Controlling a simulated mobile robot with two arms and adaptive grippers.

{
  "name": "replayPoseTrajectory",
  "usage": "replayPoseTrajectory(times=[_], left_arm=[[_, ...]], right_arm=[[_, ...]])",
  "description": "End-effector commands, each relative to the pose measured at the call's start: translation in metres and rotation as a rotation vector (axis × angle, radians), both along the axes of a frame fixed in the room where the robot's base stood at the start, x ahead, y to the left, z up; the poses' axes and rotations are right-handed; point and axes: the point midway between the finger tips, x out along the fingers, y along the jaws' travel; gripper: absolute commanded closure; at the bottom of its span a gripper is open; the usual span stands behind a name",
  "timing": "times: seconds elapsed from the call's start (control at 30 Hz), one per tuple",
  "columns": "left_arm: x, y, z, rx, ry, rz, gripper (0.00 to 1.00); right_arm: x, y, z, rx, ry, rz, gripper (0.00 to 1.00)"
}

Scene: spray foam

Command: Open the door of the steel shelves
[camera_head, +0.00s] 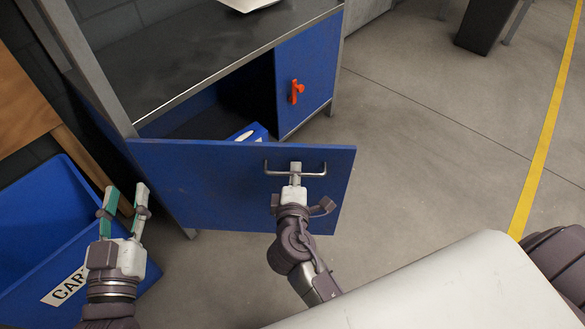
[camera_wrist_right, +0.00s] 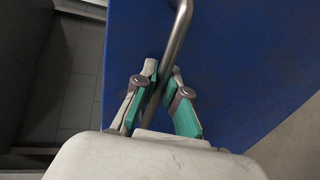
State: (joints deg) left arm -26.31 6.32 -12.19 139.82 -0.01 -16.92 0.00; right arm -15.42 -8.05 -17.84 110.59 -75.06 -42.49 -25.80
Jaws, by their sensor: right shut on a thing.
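The steel shelves (camera_head: 200,48) stand at the upper left with a grey worktop. Their left blue door (camera_head: 215,185) is swung wide open toward me, and the dark inside shows behind it. My right gripper (camera_head: 295,176) is shut on the metal bar handle (camera_head: 312,174) of this door. In the right wrist view the handle (camera_wrist_right: 178,35) runs between the fingers (camera_wrist_right: 163,75), with the blue door panel (camera_wrist_right: 240,60) behind. The second blue door (camera_head: 305,70) is closed and has an orange handle (camera_head: 296,91). My left gripper (camera_head: 124,200) is open and empty, left of the open door.
A blue bin (camera_head: 40,225) with a white label stands at the left, close to my left gripper. A blue box (camera_head: 248,133) sits inside the cupboard.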

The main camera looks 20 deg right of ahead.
Motion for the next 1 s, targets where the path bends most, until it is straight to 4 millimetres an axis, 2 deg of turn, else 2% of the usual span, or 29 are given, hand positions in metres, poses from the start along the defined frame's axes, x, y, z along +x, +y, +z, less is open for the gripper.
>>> replayPoseTrajectory(times=[0.33,0.37,0.5,0.83,1.0], left_arm=[[0.0,-0.001,-0.002,0.0,0.005,-0.001,0.6],[0.0,-0.001,-0.002,0.0,0.006,-0.001,0.6],[0.0,-0.001,-0.002,0.0,0.007,-0.001,0.6],[-0.001,0.0,-0.004,0.0,0.014,0.0,0.6],[0.0,0.0,-0.003,0.001,0.011,0.0,0.6]], right_arm=[[0.0,0.001,0.0,0.002,-0.001,0.001,1.0],[0.0,0.001,0.0,0.002,-0.001,0.001,0.84],[0.0,0.001,0.0,0.001,-0.001,0.002,0.63],[-0.002,0.002,0.0,0.001,-0.001,0.002,0.63],[-0.02,0.01,0.003,0.004,0.002,0.003,0.63]])
